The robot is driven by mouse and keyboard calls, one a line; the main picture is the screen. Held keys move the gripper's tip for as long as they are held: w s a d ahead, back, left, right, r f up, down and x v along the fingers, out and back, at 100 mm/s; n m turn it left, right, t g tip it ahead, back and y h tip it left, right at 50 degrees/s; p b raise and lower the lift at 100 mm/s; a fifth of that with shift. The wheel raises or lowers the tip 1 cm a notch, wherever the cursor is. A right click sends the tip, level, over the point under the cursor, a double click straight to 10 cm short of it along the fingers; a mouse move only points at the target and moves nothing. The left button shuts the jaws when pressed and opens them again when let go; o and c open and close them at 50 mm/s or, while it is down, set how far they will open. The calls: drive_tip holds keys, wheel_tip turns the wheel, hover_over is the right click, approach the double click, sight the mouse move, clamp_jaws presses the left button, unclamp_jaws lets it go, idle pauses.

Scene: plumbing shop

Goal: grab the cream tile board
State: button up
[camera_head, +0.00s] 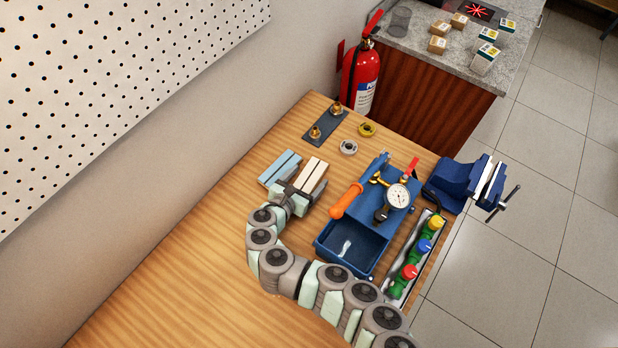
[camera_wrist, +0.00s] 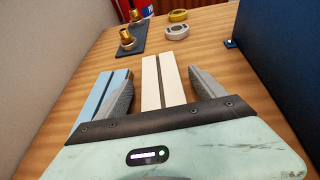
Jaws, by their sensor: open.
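The cream tile board (camera_head: 313,173) lies on the wooden bench, a pale slab with a dark groove down its length. In the wrist view the cream tile board (camera_wrist: 152,82) lies between my two open fingers. The near end of the board is hidden behind the gripper body. A similar blue board (camera_head: 279,168) lies just left of it, close to my left finger.
A blue tray (camera_head: 352,249) with an orange-handled tool (camera_head: 346,201) and a pressure gauge (camera_head: 397,196) stands to the right. A dark plate with brass fittings (camera_head: 325,126) and two tape rolls (camera_head: 348,147) lie beyond the boards. The front left bench is clear.

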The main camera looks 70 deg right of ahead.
drive_tip(key=c, duration=1.7)
